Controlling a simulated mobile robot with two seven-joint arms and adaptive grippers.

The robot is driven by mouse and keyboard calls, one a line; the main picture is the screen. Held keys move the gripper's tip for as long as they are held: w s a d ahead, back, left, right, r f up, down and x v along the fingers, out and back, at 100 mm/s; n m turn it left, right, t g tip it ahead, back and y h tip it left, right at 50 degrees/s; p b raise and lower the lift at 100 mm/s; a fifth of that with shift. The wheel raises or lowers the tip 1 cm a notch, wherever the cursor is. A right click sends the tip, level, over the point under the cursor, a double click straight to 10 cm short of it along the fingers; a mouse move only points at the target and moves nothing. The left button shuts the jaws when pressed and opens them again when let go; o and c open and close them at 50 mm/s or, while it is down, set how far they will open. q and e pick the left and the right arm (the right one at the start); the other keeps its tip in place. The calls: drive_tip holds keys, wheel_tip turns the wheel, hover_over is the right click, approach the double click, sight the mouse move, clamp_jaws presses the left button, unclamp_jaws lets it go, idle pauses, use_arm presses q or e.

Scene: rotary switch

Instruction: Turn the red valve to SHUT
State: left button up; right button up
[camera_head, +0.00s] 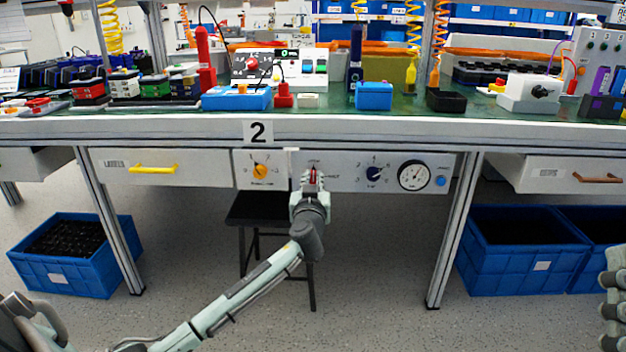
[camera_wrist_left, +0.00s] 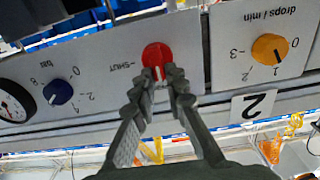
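The red valve (camera_head: 314,174) is a round knob on the grey panel under the bench; it also shows in the left wrist view (camera_wrist_left: 157,56). Its white pointer mark shows between my fingertips, pointing up in the head view, away from the SHUT label (camera_wrist_left: 125,67), which lies to the valve's right in the head view. My left gripper (camera_head: 311,184) is at the valve. In the left wrist view its fingertips (camera_wrist_left: 161,74) are close together, one on each side of the handle, and appear shut on it. The exact contact is partly hidden.
A yellow-orange knob (camera_head: 260,171) is left of the valve; a dark blue knob (camera_head: 374,174) and a round gauge (camera_head: 414,175) are right of it. The bench top edge (camera_head: 400,126) overhangs the panel. A black stool (camera_head: 256,210) stands below, behind my left arm.

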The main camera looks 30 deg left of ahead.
use_arm(q)
clamp_jaws()
